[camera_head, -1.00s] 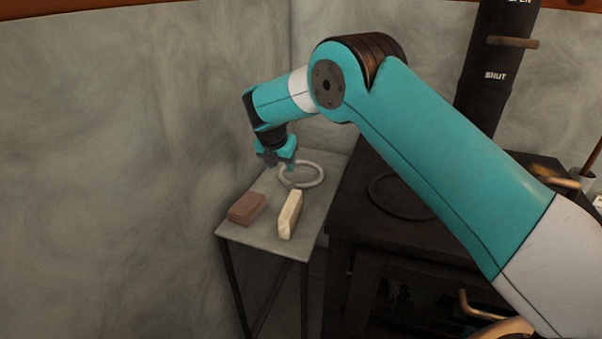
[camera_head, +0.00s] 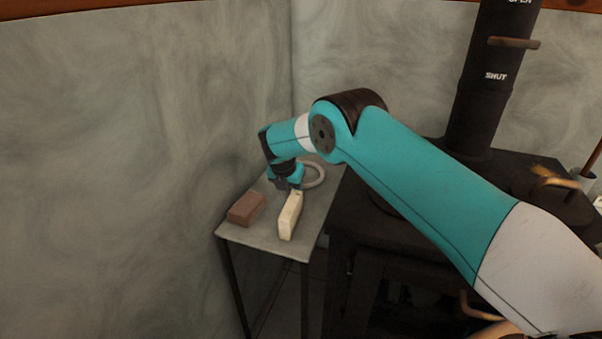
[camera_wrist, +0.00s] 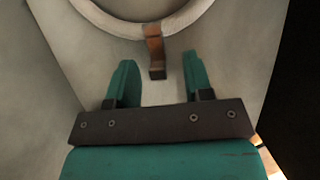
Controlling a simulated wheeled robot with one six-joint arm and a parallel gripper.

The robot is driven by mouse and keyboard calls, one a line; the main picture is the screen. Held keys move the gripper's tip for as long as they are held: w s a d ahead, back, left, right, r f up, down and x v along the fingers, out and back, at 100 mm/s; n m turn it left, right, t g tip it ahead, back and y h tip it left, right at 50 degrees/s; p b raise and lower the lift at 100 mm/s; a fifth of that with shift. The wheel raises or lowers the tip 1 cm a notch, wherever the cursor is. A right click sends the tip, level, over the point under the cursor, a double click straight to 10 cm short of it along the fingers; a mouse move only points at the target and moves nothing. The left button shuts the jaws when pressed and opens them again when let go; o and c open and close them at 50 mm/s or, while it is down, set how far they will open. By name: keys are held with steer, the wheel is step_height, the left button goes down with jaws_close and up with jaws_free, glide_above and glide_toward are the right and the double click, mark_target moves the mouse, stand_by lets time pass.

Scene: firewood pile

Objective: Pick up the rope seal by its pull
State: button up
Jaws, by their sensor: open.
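The rope seal (camera_head: 316,176) is a pale grey ring lying on the small side table (camera_head: 262,241). My arm hides part of it in the head view. In the wrist view the ring (camera_wrist: 137,33) shows at the top, cut off by the frame. Its pull (camera_wrist: 155,50) is a short brown tab sticking out from the ring toward me. My gripper (camera_wrist: 158,70) is open, with one teal finger on each side of the pull's near end. I cannot tell whether either finger touches it. In the head view my gripper (camera_head: 287,188) is low over the table.
A red-brown brick (camera_head: 246,208) and a cream block (camera_head: 290,216) lie on the table in front of the gripper. A dark stove (camera_head: 360,232) with a black flue pipe (camera_head: 487,100) stands close on the right. Grey walls close in the left and back.

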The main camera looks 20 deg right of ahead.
jaws_close()
